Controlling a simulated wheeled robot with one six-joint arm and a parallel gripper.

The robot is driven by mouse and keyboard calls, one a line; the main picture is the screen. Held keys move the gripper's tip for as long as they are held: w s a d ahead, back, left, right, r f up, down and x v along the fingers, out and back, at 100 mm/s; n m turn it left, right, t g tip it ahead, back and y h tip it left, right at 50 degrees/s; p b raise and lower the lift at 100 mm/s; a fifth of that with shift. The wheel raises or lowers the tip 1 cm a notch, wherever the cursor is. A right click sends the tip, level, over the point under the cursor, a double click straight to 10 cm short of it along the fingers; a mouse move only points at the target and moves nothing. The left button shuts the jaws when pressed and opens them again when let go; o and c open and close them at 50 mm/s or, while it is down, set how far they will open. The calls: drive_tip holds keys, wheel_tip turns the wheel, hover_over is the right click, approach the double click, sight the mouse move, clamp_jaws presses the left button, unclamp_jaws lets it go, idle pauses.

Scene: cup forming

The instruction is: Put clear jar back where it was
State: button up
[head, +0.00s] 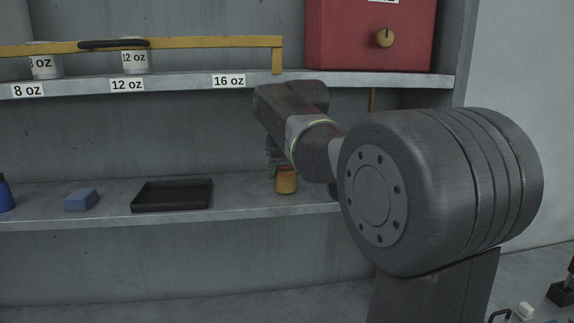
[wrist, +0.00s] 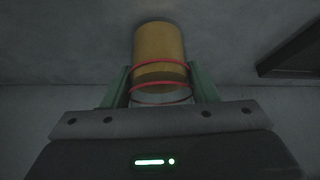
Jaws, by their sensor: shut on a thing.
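The jar (head: 286,183) shows amber in the head view, at the lower shelf (head: 240,203), right of the black tray. In the wrist view the jar (wrist: 159,42) looks amber along most of its length, with a clearer end near my gripper and thin red rings around it. My gripper (wrist: 160,88) has its green fingers on both sides of that end and is shut on it. In the head view my gripper (head: 274,158) is partly hidden by my arm. I cannot tell whether the jar touches the shelf.
A black tray (head: 172,207), a blue block (head: 81,199) and a blue bottle (head: 5,195) stand left on the lower shelf. Above, the upper shelf carries size labels, cups (head: 136,58) behind a yellow bar (head: 200,42), and a red box (head: 350,35). Shelf between tray and jar is clear.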

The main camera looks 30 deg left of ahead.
drive_tip(key=shift+s+d, duration=0.15)
drive_tip(key=shift+d, duration=0.1)
drive_tip(key=shift+f, duration=0.1)
drive_tip(key=o, duration=1.1)
drive_tip(key=shift+o, duration=0.2)
drive_tip(key=shift+r, duration=0.35)
drive_tip(key=v, duration=1.1)
drive_tip(key=shift+r+b, duration=0.25)
drive_tip(key=shift+b, duration=0.2)
drive_tip(key=shift+s+d+f, duration=0.1)
